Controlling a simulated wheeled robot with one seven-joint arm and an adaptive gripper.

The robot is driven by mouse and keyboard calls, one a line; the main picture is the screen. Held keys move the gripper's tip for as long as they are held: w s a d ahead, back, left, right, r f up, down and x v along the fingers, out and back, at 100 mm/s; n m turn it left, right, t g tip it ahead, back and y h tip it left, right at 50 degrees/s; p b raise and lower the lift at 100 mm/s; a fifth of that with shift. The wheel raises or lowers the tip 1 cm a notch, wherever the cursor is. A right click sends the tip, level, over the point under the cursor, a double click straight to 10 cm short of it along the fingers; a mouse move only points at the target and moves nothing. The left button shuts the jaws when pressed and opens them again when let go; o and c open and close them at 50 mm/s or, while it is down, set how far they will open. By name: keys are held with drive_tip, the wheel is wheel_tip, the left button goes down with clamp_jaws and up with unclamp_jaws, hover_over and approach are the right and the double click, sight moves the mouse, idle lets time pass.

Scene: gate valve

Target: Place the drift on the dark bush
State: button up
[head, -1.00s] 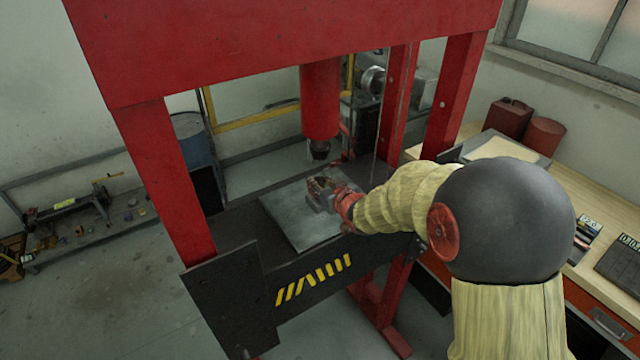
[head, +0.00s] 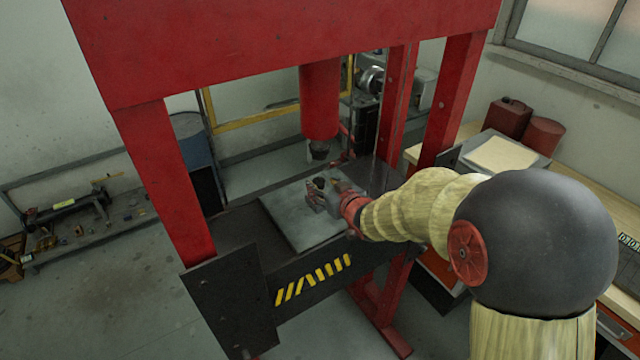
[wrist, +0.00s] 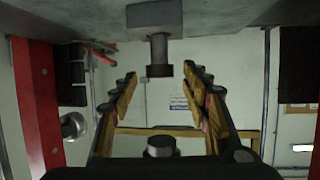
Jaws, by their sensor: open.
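In the wrist view, which seems upside down, a grey block (wrist: 155,16) meets the grey plate. A narrower grey shaft (wrist: 158,48) extends from it to a wider dark end (wrist: 160,70). The shaft may be the drift; I cannot tell which part is the dark bush. My gripper (wrist: 167,80) is open, with its brown-padded fingers apart on both sides of this piece and no visible contact. In the head view my gripper (head: 317,194) is low over the plate (head: 290,222), with a small dark part by its fingers.
The red press frame (head: 160,180) surrounds the plate. The red ram (head: 320,100), with its dark tip, hangs above my gripper. A red post (head: 455,105) stands close beyond my arm. The plate's left and front areas are clear.

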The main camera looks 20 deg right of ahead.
drive_tip(key=s+d+r+m+g+h, duration=0.15)
drive_tip(key=s+r, duration=0.35)
drive_tip(key=s, duration=0.5)
drive_tip(key=s+d+r+m+g+h, duration=0.1)
drive_tip(key=s+d+r+g+h, duration=0.2)
drive_tip(key=s, duration=0.7)
drive_tip(key=s+a+g+y, duration=0.1)
drive_tip(key=s+a, duration=0.1)
drive_tip(key=s, duration=0.7)
drive_tip(key=s+a+r+g+y, duration=0.1)
drive_tip(key=s+a+g, duration=0.1)
drive_tip(key=s, duration=0.7)
drive_tip(key=shift+a+r+n+p, duration=0.15)
drive_tip(key=shift+a+n+p, duration=0.2)
drive_tip(key=shift+a, duration=0.2)
drive_tip(key=shift+y, duration=0.25)
wheel_tip(320, 180, down, 14)
drive_tip(key=b, duration=1.3)
drive_tip(key=shift+r+b, duration=0.15)
drive_tip(key=shift+b, duration=0.25)
drive_tip(key=shift+o, duration=0.4)
